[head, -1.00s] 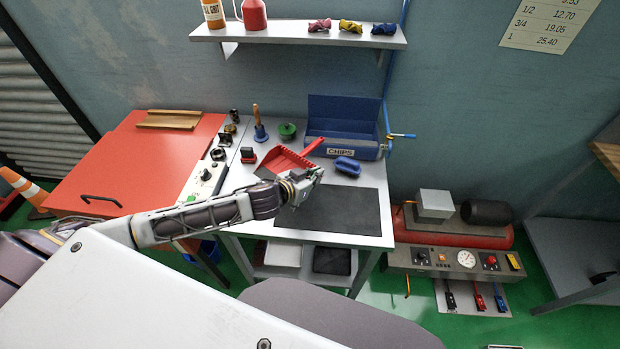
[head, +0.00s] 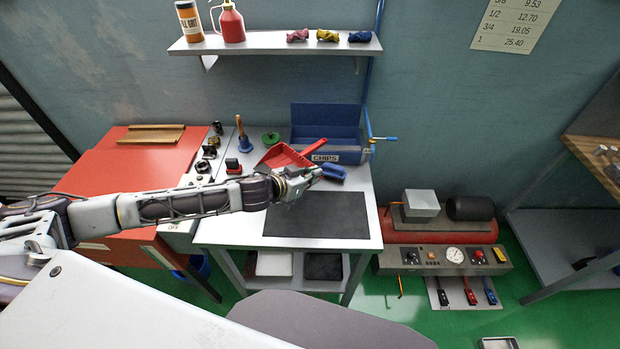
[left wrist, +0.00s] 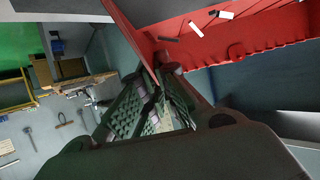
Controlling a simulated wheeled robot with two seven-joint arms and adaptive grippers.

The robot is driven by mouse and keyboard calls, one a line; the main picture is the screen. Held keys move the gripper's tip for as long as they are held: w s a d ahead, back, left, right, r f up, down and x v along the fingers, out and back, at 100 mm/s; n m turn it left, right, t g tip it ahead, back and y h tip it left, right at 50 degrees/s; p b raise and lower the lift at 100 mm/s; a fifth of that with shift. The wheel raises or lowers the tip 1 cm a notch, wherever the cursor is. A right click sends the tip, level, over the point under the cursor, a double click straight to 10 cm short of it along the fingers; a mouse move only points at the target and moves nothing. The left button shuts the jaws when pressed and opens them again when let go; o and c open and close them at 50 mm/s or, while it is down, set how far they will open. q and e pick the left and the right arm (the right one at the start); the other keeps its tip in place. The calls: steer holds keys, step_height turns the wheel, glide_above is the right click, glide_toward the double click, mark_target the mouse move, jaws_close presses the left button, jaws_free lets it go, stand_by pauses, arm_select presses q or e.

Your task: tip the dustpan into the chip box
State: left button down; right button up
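The red dustpan (head: 281,157) is in front of the chip box, with its handle slanting up to the right. In the left wrist view the pan (left wrist: 220,48) fills the upper right, with several pale chips in it. My left gripper (head: 303,181) is at the dustpan's near right side, shut on it. The exact grip is hidden by the arm; the finger pads (left wrist: 152,92) show in the left wrist view. The blue chip box (head: 350,157), marked CHIPS, stands open at the bench's back. The pan is left of and before it. My right gripper is out of view.
A blue brush (head: 333,173) lies right beside my left gripper. A handbell-like tool (head: 243,138) and green round item (head: 270,138) stand left of the box. The dark mat (head: 318,216) is bare. A shelf (head: 270,43) hangs above.

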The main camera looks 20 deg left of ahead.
arm_select(q)
steer(key=shift+w+d+r+m+h, duration=0.3)
steer(key=shift+w+r+m, duration=0.1)
steer(key=shift+w+r, duration=0.1)
steer(key=shift+w+d+r+m+g+h, duration=0.15)
steer(key=shift+w+r+m+g+h, duration=0.2)
steer(key=shift+r+g+h, duration=0.1)
steer(key=shift+w+d+r+m+g+h, duration=0.1)
steer(key=shift+w+r+m+g+h, duration=0.15)
steer(key=shift+w+r+m, duration=0.25)
steer(key=shift+w+r+m+g+h, duration=0.5)
steer(key=shift+w+r+m, duration=0.1)
steer(key=shift+r, duration=0.1)
stand_by(0.4)
steer(key=shift+w+r+m, duration=0.25)
steer(key=shift+w+r, duration=0.05)
steer(key=shift+w+r+m+g+h, duration=0.3)
steer(key=shift+r+m+g+h, duration=0.1)
steer(key=shift+g+h, duration=0.1)
steer(key=shift+w+a+r+m+g+h, duration=0.45)
steer(key=shift+m+g, duration=0.15)
steer(key=shift+g, duration=0.1)
stand_by(0.5)
